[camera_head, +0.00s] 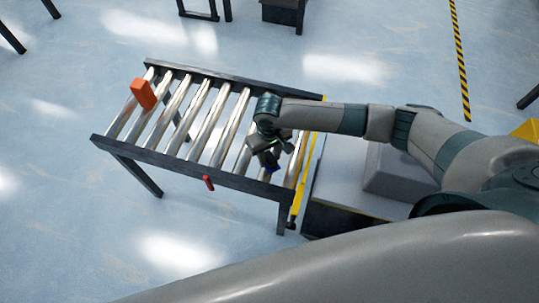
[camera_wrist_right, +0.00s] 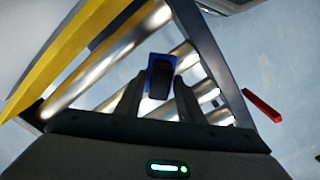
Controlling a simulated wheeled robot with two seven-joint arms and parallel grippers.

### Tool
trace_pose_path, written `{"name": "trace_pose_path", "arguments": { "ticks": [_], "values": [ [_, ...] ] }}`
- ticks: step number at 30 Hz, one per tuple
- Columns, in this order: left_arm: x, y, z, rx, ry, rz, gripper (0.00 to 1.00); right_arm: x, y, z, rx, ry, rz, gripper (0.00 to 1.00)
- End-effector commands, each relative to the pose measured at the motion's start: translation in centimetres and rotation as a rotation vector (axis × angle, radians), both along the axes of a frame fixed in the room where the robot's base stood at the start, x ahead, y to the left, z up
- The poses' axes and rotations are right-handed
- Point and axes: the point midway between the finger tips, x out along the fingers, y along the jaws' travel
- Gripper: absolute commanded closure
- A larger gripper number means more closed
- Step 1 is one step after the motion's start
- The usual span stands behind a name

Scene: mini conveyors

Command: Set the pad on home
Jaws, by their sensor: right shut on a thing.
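My right gripper (camera_head: 274,152) hangs over the right part of the roller conveyor (camera_head: 180,160), near its yellow end strip. It is shut on a small blue and black piece (camera_head: 267,163), which I take to be the pad. In the right wrist view the piece (camera_wrist_right: 160,77) sits between the two fingers of the gripper (camera_wrist_right: 158,98), with rollers behind it. I cannot tell whether it touches the rollers. No spot marked as home can be made out. My left gripper is not in view.
An orange block (camera_head: 143,93) stands on the rollers at the conveyor's far left. A red piece (camera_head: 208,183) sticks out from the near side rail. A yellow bar (camera_head: 301,190) runs along the right end. The rollers between block and gripper are clear.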

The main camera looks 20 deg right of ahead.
Motion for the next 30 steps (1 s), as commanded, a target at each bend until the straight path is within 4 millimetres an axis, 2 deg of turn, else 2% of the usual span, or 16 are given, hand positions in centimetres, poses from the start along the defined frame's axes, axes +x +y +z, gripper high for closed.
{"name": "trace_pose_path", "arguments": {
  "ticks": [4,13,14,15,16,26,30],
  "values": [
    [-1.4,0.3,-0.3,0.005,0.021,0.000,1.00,0.0,0.0,-0.3,0.000,0.000,0.000,0.83],
    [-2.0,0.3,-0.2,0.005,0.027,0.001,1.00,0.0,0.0,-0.6,0.001,0.001,-0.001,0.83],
    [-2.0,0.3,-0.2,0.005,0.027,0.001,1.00,0.0,0.0,-0.5,0.001,0.000,0.000,0.58],
    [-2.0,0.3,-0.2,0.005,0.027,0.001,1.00,0.0,0.0,-0.5,0.001,0.000,0.000,0.49],
    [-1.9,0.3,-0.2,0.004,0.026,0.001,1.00,0.0,0.0,-0.5,0.001,0.000,0.000,0.47],
    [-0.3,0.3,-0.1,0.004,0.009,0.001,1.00,0.0,0.0,-0.4,0.000,-0.001,0.000,0.47],
    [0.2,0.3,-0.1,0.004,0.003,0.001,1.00,0.0,0.0,0.2,0.001,-0.002,0.000,0.47]
  ]
}}
